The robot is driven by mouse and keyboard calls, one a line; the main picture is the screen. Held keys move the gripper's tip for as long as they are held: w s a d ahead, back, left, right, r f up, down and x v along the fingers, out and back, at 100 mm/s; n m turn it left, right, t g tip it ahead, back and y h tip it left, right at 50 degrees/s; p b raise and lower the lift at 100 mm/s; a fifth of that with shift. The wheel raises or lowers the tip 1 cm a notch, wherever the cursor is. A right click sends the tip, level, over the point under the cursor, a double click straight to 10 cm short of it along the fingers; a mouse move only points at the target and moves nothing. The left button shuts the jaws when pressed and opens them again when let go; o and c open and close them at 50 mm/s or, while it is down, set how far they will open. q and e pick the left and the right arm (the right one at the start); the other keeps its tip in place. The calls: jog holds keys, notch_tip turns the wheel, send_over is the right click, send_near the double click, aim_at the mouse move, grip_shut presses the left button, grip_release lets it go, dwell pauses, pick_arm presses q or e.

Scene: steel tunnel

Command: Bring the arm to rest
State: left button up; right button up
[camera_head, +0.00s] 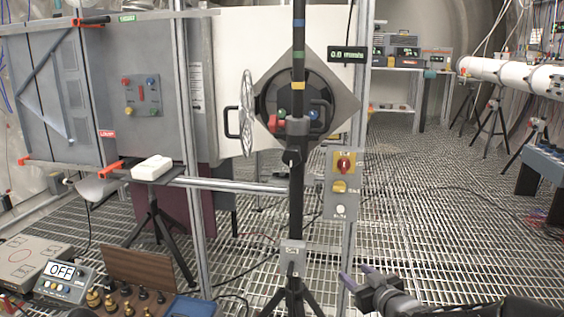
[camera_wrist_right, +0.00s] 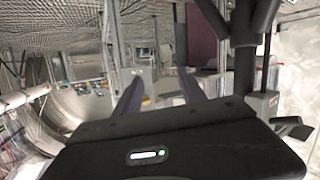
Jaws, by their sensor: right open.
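My right gripper (camera_head: 357,277) is at the lower right of the head view, its arm coming in from the bottom right. Its two purple-tipped fingers stand apart with nothing between them. It is to the right of the black tripod pole and above the grated floor. In the right wrist view, the fingers of my right gripper (camera_wrist_right: 160,95) point away over the dark gripper body and are apart and empty. My left gripper is not in the head view.
A tripod pole (camera_head: 297,200) with coloured bands stands close left of my right gripper. A control box (camera_head: 343,185) with a red knob hangs on a metal post. The grated floor (camera_head: 440,240) at right is open.

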jog(key=s+a+f+m+g, duration=0.3)
jog(key=s+f, duration=0.5)
jog(key=f, duration=0.4)
jog(key=s+a+f+m+g, duration=0.2)
jog(key=s+f+g, duration=0.2)
jog(key=s+f, duration=0.6)
jog(key=s+a+f+m+g, duration=0.1)
jog(key=s+a+f+g, duration=0.2)
jog(key=s+f, duration=0.6)
jog(key=s+a+f+m+g, duration=0.1)
jog(key=s+a+f+g, duration=0.3)
jog(key=s, duration=0.9)
pick_arm(q)
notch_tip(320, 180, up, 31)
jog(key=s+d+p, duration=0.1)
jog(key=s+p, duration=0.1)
jog(key=p, duration=2.8)
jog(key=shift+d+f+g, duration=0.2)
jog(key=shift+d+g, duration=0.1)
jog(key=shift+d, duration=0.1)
pick_arm(e)
notch_tip(320, 180, up, 30)
jog(key=s, duration=0.1)
jog(key=shift+s+t, duration=0.2)
jog(key=shift+t, duration=0.1)
jog(key=shift+f, duration=0.15)
